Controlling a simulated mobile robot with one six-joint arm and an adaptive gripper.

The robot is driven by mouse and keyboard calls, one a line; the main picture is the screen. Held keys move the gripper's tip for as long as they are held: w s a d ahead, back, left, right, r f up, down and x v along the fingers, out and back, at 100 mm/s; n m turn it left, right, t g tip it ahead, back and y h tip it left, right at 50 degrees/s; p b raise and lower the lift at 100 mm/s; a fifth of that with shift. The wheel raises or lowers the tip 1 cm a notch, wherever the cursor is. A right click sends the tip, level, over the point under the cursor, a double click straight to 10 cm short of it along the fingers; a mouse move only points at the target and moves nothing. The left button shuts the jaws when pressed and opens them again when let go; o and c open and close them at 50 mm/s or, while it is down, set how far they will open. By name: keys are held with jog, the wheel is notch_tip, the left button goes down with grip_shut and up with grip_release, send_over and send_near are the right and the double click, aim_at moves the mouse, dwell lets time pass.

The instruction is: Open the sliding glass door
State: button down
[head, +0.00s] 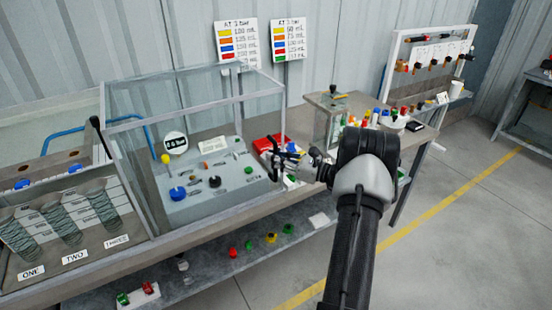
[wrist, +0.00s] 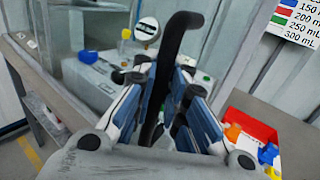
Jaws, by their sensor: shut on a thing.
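The clear glass case with grey frame (head: 190,104) stands on the bench in the head view. Its right end faces my gripper (head: 287,160), which is beside that end. In the wrist view my gripper (wrist: 165,85) has its blue-padded fingers on either side of a black curved handle (wrist: 183,32) and is shut on it. The handle's lower part is partly hidden by the fingers. The glass is so clear that I cannot tell how far the door stands open. Another black handle (head: 98,126) shows at the case's left end.
A grey panel with coloured knobs (head: 215,185) sits inside the case. A red bin (wrist: 249,126) with coloured parts is close to my gripper. More small parts (head: 375,117) stand on the bench to the right. The floor in front is clear.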

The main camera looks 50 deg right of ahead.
jog(key=shift+f, duration=0.1)
jog(key=c, duration=1.6)
grip_release()
jog(key=shift+s, duration=0.1)
jog(key=v, duration=1.2)
jog(key=shift+a, duration=0.1)
